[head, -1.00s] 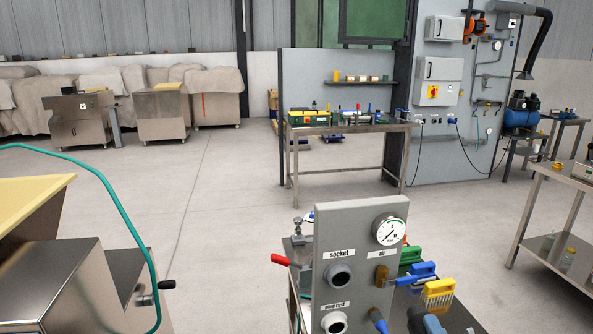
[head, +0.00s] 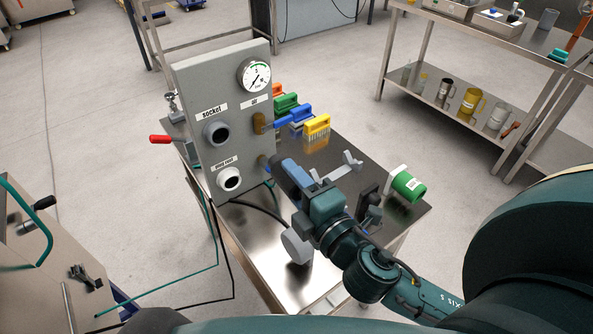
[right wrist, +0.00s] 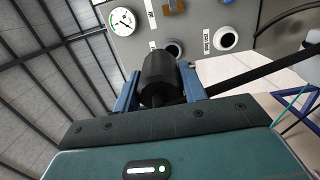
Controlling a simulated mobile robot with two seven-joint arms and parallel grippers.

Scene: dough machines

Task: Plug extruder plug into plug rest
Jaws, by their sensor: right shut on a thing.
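The extruder plug (right wrist: 160,78) is a black cylinder with a dark cable beside it. In the right wrist view it sits between the two blue fingers of my right gripper (right wrist: 160,92), which is shut on it. In the head view my right gripper (head: 284,170) is in front of and right of the grey panel; the plug is mostly hidden there. The plug rest (head: 229,178) is a white ring low on the panel, left of the gripper and apart from it; it also shows in the right wrist view (right wrist: 225,38). My left gripper is not in view.
A grey socket (head: 216,133) sits above the plug rest. A gauge (head: 254,76) and brown air fitting (head: 261,122) are on the panel's right side. Coloured brushes (head: 316,125) and a green-ended roll (head: 407,186) lie on the steel table (head: 262,218).

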